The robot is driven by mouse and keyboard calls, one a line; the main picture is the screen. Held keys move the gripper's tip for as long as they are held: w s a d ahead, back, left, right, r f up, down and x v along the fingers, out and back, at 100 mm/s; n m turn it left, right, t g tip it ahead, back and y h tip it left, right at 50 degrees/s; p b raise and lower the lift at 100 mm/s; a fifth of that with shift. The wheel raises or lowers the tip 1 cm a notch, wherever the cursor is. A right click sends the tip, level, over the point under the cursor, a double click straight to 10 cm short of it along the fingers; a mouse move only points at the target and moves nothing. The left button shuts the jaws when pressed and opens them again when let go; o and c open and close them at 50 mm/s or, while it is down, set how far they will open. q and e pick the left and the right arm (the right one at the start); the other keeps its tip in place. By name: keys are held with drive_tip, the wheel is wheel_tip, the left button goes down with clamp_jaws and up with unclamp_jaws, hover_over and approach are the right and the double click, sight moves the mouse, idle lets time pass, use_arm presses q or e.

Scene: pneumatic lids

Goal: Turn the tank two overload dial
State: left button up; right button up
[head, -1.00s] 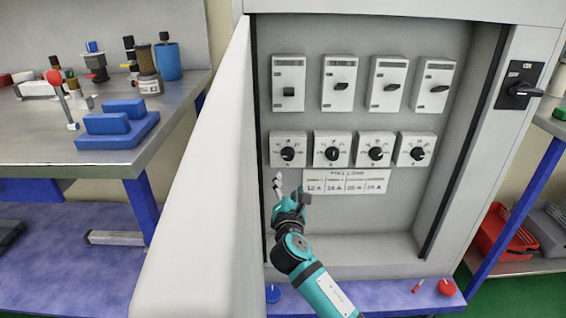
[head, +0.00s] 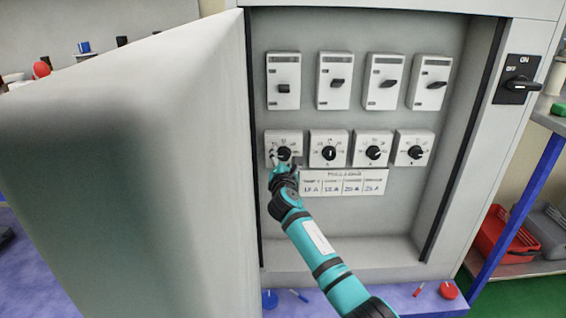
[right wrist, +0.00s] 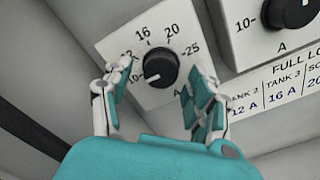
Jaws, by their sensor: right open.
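The leftmost overload dial shows in the head view (head: 284,153) and the right wrist view (right wrist: 161,68). It is a round black knob on a white plate marked with numbers including 16, 20 and 25. Its white pointer mark points to the lower left in the wrist view. My right gripper (head: 281,160) is open in front of this dial. In the wrist view its fingers (right wrist: 158,74) stand either side of the knob, with visible gaps. The rating label (right wrist: 277,92) lists Tank 2 at 12 A first, then Tank 3 at 16 A. My left gripper is out of view.
Other overload dials (head: 329,152) continue to the right in the same row. Several rotary switches (head: 335,81) sit above. The open white cabinet door (head: 130,170) fills the left side. An ON/OFF main switch (head: 518,85) is on the right frame.

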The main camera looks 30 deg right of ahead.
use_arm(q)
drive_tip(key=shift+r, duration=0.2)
use_arm(e)
drive_tip(key=shift+w, duration=0.15)
drive_tip(key=c, duration=1.1)
drive_tip(key=shift+c, duration=0.2)
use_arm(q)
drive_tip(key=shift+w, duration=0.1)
use_arm(e)
drive_tip(key=shift+m, duration=0.3)
drive_tip(key=m, duration=0.2)
drive_tip(key=shift+m, duration=0.3)
drive_tip(key=shift+m+b, duration=0.45)
drive_tip(key=shift+m, duration=0.75)
use_arm(q)
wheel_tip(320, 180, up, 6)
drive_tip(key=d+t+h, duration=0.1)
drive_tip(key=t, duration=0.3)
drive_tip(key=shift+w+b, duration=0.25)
drive_tip(key=shift+b, duration=0.05)
use_arm(e)
drive_tip(key=shift+m, duration=1.6)
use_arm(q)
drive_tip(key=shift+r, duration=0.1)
